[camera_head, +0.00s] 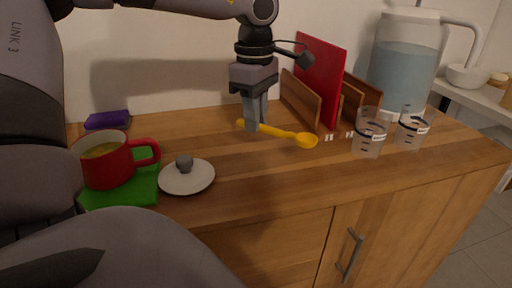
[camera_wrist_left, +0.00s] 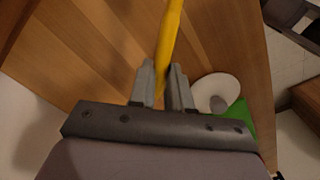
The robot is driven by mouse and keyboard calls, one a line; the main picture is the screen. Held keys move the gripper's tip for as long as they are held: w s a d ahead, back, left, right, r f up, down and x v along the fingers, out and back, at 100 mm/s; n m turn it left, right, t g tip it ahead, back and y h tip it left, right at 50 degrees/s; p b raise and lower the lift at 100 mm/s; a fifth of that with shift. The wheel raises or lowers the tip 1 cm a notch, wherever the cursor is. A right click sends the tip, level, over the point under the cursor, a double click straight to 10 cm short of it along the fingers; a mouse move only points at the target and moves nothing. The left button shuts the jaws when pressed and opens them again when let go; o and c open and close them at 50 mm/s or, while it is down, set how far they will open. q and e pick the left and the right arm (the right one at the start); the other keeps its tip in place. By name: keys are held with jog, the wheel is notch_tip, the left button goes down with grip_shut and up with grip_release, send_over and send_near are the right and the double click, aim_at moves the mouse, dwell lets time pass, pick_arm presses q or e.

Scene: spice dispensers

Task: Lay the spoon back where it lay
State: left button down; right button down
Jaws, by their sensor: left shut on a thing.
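A yellow spoon (camera_head: 288,134) is held by its handle in my left gripper (camera_head: 256,124), which is shut on it with the fingers pointing down. The bowl of the spoon points right in the head view. The spoon is at or just above the wooden counter top; I cannot tell if it touches. In the left wrist view the handle (camera_wrist_left: 170,45) runs up from between the fingers (camera_wrist_left: 165,88). My right gripper is not in view.
A purple block (camera_head: 107,120) lies behind. Right of the spoon are a rack with a red board (camera_head: 318,80), two clear cups (camera_head: 369,135) and a water pitcher (camera_head: 404,65). The front middle is clear.

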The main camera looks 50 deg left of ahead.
aim_at(255, 159)
pick_arm(q)
jog(key=shift+f, duration=0.75)
notch_tip(255, 159, down, 4)
jog(key=shift+f+b, duration=0.15)
jog(key=shift+b, duration=0.45)
jog(key=shift+f, duration=0.35)
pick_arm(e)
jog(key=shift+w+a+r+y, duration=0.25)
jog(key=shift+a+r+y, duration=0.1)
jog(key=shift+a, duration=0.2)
pick_arm(q)
jog(key=shift+f, duration=0.1)
